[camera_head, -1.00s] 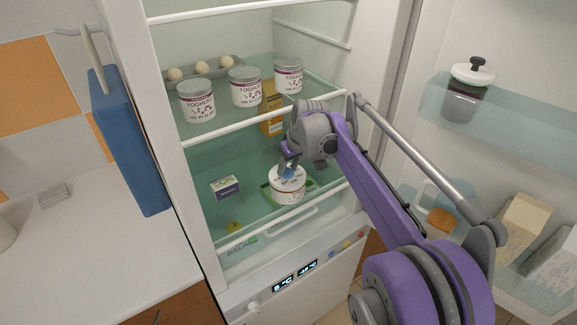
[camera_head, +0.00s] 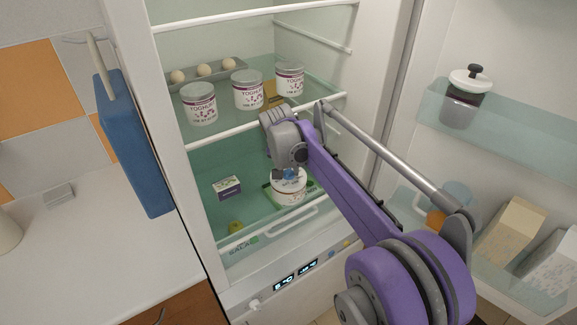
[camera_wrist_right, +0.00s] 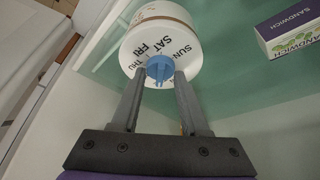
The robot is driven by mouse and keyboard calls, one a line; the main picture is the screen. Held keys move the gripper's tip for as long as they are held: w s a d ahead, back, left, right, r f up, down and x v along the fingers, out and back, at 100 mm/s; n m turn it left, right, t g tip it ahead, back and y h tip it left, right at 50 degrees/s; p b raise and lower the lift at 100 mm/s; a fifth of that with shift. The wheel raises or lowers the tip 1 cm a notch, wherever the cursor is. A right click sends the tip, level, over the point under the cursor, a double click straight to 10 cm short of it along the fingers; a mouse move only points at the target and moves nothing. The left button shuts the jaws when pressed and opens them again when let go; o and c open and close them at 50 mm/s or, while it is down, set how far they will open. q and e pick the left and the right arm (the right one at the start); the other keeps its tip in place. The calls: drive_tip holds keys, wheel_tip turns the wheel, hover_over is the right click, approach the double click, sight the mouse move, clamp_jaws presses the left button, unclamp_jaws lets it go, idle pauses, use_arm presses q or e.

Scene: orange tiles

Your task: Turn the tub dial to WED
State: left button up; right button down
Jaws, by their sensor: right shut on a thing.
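The white tub (camera_head: 290,197) stands on the lower fridge shelf. Its lid (camera_wrist_right: 190,38) fills the top middle of the right wrist view, with SUN, SAT, FRI and THU readable around a blue dial knob (camera_wrist_right: 160,69). My right gripper (camera_wrist_right: 160,76) is shut on the blue knob, one finger on each side. In the head view this gripper (camera_head: 288,173) comes down on the tub from above and hides part of the lid. I cannot tell which day the knob points to, and WED is not readable. My left gripper is not in view.
Yoghurt tubs (camera_head: 248,90) stand on the shelf above, near my arm. The open fridge door (camera_head: 515,115) is on the right.

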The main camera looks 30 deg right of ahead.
drive_tip(key=m+g+h+p, duration=0.1)
drive_tip(key=m, duration=0.3)
drive_tip(key=shift+w+a, duration=0.1)
drive_tip(key=shift+w, duration=0.05)
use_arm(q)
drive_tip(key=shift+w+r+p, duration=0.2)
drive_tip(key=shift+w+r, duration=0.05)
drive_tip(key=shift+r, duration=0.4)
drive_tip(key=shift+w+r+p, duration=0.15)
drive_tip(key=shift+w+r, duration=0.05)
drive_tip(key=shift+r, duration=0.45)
use_arm(e)
drive_tip(key=shift+m+g, duration=0.6)
drive_tip(key=shift+m, duration=0.6)
drive_tip(key=shift+c, duration=2)
unclamp_jaws()
